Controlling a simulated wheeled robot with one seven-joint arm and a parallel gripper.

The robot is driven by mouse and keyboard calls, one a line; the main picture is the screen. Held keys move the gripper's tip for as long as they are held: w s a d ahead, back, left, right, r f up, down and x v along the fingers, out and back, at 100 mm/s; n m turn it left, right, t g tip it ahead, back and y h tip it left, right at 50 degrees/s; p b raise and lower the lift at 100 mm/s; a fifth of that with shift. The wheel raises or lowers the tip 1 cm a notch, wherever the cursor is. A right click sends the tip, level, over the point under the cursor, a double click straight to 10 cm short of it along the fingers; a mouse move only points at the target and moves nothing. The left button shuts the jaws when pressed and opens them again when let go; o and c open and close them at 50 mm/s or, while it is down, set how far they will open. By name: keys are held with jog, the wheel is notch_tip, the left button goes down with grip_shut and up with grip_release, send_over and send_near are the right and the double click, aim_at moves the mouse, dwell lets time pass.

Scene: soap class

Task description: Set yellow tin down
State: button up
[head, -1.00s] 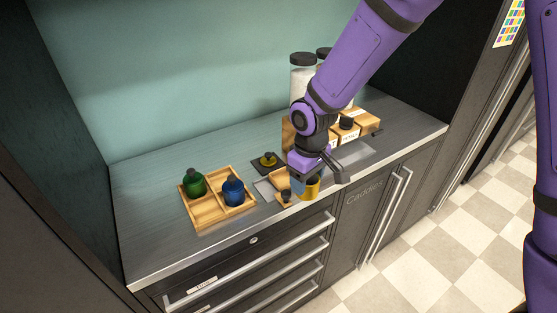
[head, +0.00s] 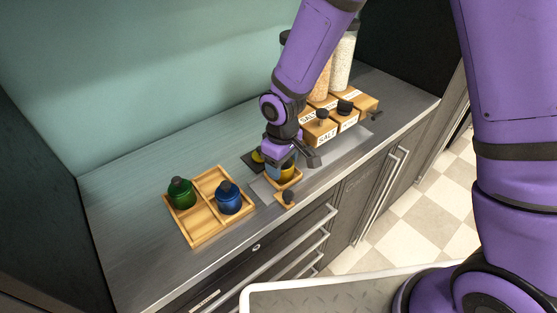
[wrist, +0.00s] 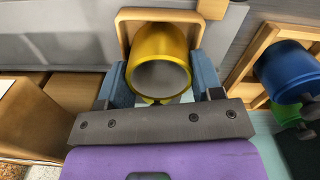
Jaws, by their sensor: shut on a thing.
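My gripper (head: 286,170) is shut on the yellow tin (head: 288,172), which also shows in the wrist view (wrist: 160,60) between two blue finger pads. The tin is upright, with its open mouth towards the wrist camera. It is over or in a small square wooden tray (wrist: 123,28), whose rim shows around its far side. The tray also shows in the head view (head: 291,185), partly hidden by gripper and tin. Whether the tin's base touches the tray floor, I cannot tell.
A dark-knobbed piece (head: 288,197) lies in front of the small tray. A yellow lid (head: 257,156) lies behind on a dark mat. Wooden boxes (head: 320,133) and jars stand to the right.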

jog(key=o, duration=1)
jog(key=shift+f, duration=0.1)
jog(key=shift+o, duration=0.2)
notch_tip(320, 180, up, 12)
jog(key=s+d+r+m+t, duration=0.1)
jog(key=d+r+m, duration=0.1)
jog(key=d+r, duration=0.65)
jog(key=s+d+r+m+t, duration=0.2)
jog(key=s+d+r+m, duration=0.1)
jog(key=s+d+r, duration=0.3)
jog(key=s+d+r+m+t, duration=0.2)
jog(key=s+d+r+m, duration=0.2)
jog(key=s+d, duration=0.6)
jog(key=v, duration=0.3)
jog(key=shift+s+d, duration=0.25)
